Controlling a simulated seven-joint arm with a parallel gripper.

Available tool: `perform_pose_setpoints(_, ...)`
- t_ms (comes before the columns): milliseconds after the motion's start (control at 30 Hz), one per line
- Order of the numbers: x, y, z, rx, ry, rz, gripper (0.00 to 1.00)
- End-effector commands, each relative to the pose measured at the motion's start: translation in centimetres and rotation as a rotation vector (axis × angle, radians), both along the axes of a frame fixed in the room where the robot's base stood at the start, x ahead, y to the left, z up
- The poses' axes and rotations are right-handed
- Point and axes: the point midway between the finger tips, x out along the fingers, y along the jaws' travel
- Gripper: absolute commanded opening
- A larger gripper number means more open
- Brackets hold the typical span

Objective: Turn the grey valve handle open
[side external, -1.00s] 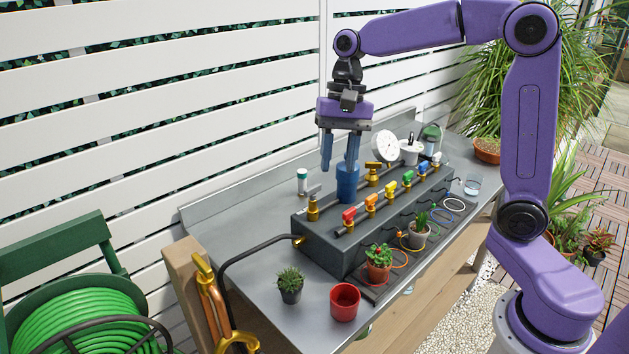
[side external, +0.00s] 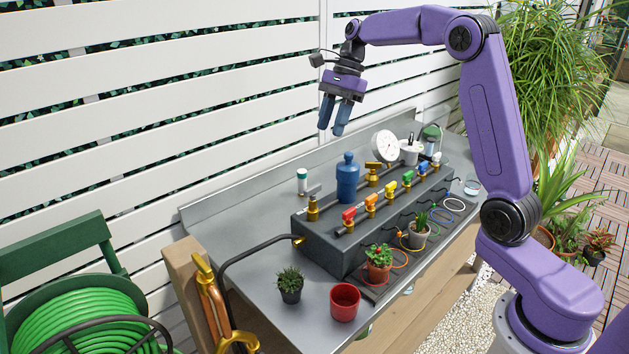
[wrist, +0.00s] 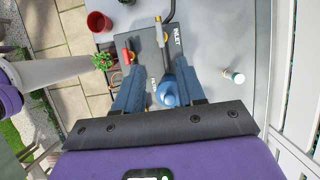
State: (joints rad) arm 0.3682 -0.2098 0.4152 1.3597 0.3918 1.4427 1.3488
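The grey valve handle (side external: 314,189) is a short lever on a brass inlet valve (side external: 313,210), at the near left end of the dark manifold block (side external: 322,232). In the wrist view the grey handle (wrist: 158,22) lies ahead of my fingers, near the INLET label. My gripper (side external: 331,131) is open and empty, high above the bench and apart from the handle. Its two blue fingers are spread in the wrist view (wrist: 158,66). A blue canister (side external: 348,182) with a domed top stands on the block, below my gripper.
Several coloured valve handles, such as the red one (side external: 348,215), line the front of the block. A white gauge (side external: 385,146) stands farther back. A green-capped bottle (side external: 302,182) is behind the valve. A red pot (side external: 345,302) and small plants stand in front. Air around my gripper is clear.

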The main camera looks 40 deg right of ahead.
Motion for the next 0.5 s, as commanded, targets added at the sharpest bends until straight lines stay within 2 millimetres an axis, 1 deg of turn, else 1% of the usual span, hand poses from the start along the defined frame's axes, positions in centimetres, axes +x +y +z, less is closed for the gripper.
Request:
perform_pose_setpoints(33,-0.1,0.4,-1.0,0.001,0.005,0.002,0.39)
perform_pose_setpoints(100,-0.1,0.9,-2.2,0.001,0.003,0.002,0.39)
perform_pose_setpoints(500,-0.1,3.8,-9.1,-0.001,0.004,0.004,0.39)
